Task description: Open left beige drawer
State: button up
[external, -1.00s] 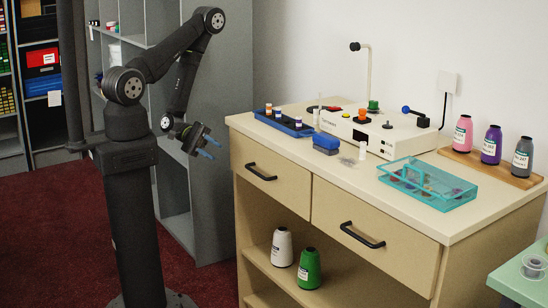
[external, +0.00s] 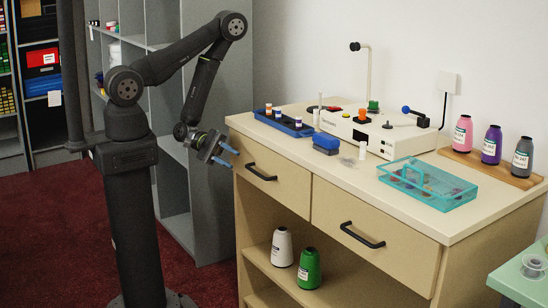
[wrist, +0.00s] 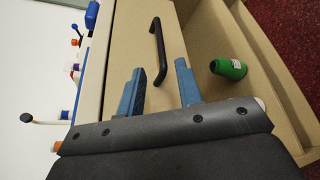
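The left beige drawer (external: 288,176) is shut, its front flush with the cabinet. Its black bar handle (external: 260,173) runs along the front and shows in the wrist view (wrist: 158,48) as an upright bar. My gripper (external: 228,157) is open and empty, with two blue fingers. It is to the left of the handle in the external view, near the drawer's left edge, and apart from it. In the wrist view the fingers point toward the handle, whose lower end lies between the fingertips in the picture.
The right drawer (external: 375,222) is shut. A white spool (external: 282,248) and a green spool (external: 309,268) stand on the shelf below. The counter holds a blue tray (external: 284,123), a white instrument (external: 365,135) and a teal box (external: 428,184). Grey shelving (external: 215,200) stands behind my arm.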

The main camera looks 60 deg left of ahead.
aim_at(252, 170)
jog(key=shift+x, duration=5)
jog(key=shift+r, duration=0.1)
grip_shut()
